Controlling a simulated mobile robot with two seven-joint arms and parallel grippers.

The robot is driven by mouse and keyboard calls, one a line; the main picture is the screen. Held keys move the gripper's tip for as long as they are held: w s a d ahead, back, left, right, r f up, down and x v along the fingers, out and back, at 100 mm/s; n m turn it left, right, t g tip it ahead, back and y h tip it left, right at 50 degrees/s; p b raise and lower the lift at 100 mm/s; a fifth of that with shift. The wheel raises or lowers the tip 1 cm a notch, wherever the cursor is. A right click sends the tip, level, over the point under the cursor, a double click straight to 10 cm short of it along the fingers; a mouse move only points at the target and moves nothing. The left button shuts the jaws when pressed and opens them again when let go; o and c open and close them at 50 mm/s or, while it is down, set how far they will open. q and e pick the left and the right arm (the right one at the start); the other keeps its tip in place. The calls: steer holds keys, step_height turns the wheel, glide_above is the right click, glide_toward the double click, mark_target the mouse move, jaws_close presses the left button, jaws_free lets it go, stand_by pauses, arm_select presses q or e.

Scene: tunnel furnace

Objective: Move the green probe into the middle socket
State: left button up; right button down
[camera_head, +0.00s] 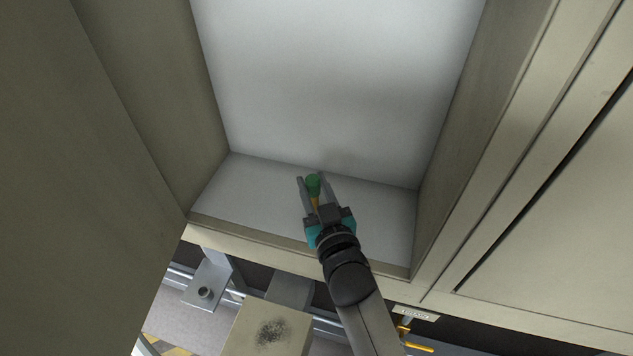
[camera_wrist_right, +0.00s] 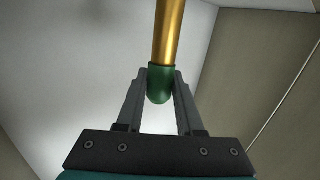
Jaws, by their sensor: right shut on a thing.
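The green probe (camera_head: 313,186) is in my right gripper (camera_head: 314,184), inside an open, light-walled cabinet bay. In the head view its green end shows between the fingers, with a gold shaft below it. In the right wrist view the probe's gold shaft (camera_wrist_right: 169,32) runs up out of the frame, and its rounded green part (camera_wrist_right: 160,84) sits between the fingertips of the right gripper (camera_wrist_right: 160,80). The right gripper is shut on it. My left gripper is not in view. No socket can be made out in either view.
The bay has a bare white floor (camera_head: 250,190) and side walls close on both sides. A front ledge (camera_head: 250,236) runs below it. A cabinet door or panel (camera_head: 90,200) stands at the left. A beige box (camera_head: 268,330) with a dark smudge is below.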

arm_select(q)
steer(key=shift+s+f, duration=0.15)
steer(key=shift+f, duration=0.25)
arm_select(e)
steer(key=shift+s+a+f, duration=0.1)
steer(key=shift+s+f, duration=0.05)
steer(key=shift+f, duration=0.35)
steer(key=shift+s+a+f, duration=0.1)
steer(key=shift+s+f, duration=0.05)
steer(key=shift+f, duration=0.35)
steer(key=c, duration=0.8)
jaws_free()
steer(key=shift+c, duration=0.2)
steer(key=o, duration=0.4)
steer(key=shift+r, duration=0.35)
steer(key=shift+p+v, duration=1.3)
steer(key=shift+v, duration=0.7)
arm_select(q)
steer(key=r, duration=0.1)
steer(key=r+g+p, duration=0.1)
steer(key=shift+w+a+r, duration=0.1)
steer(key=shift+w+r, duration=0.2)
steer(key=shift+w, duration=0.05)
arm_select(e)
steer(key=v, duration=0.2)
steer(key=shift+s+r, duration=0.3)
steer(key=shift+s, duration=0.05)
